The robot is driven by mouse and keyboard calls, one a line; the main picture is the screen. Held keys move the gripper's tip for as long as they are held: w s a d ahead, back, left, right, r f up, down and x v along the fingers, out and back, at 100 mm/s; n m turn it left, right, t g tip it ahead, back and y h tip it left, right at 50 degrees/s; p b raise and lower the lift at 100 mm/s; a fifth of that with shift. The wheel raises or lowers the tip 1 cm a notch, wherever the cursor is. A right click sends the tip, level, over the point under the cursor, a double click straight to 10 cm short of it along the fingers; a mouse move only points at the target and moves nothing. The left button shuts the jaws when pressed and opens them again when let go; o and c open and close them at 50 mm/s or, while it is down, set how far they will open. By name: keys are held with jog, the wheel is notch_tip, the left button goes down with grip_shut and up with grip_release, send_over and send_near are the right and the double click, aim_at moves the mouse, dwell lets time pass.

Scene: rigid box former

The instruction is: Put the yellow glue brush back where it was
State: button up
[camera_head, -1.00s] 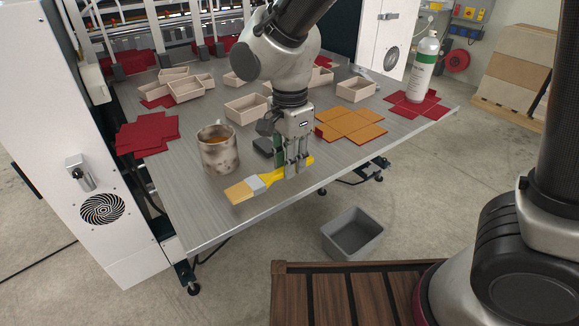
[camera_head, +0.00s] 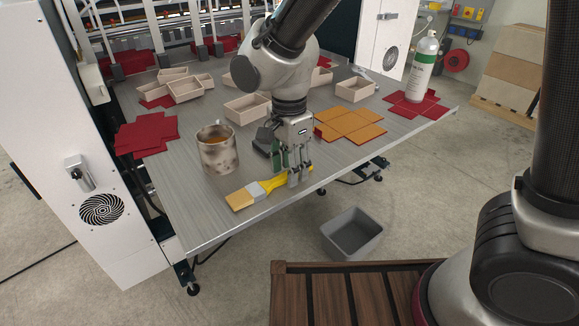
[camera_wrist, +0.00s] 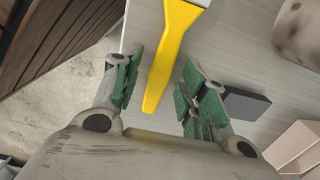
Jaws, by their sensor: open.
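The yellow glue brush (camera_head: 258,191) lies on the grey metal table (camera_head: 200,212) near its front edge, bristles toward the left. In the wrist view its yellow handle (camera_wrist: 170,52) runs between my gripper's two green pads. My gripper (camera_head: 291,176) is open, pointing down over the handle end, with a finger on either side of it. In the wrist view a gap shows between the handle and each pad of my gripper (camera_wrist: 157,88). A metal glue pot (camera_head: 219,156) with amber glue stands upright behind the brush, to its left.
A dark block (camera_wrist: 245,104) lies close to the right finger in the wrist view. Small wooden boxes (camera_head: 247,108) and an orange glued blank (camera_head: 350,124) lie farther back. A grey bin (camera_head: 352,234) is on the floor.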

notch_tip(320, 180, up, 12)
jog(key=w+d+r+n+t+y, duration=0.1)
jog(key=d+r+n, duration=0.1)
jog(key=d, duration=0.8)
jog(key=w+d+r+n+t, duration=0.1)
jog(key=d+r+n, duration=0.15)
jog(key=d, duration=0.65)
jog(key=s+d+n+t, duration=0.1)
jog(key=s+d+n, duration=0.2)
jog(key=s+d, duration=0.2)
jog(key=s+d+n+t+h, duration=0.1)
jog(key=s+d+n, duration=0.2)
jog(key=d, duration=0.9)
jog(key=s, duration=0.2)
jog(key=shift+s, duration=0.35)
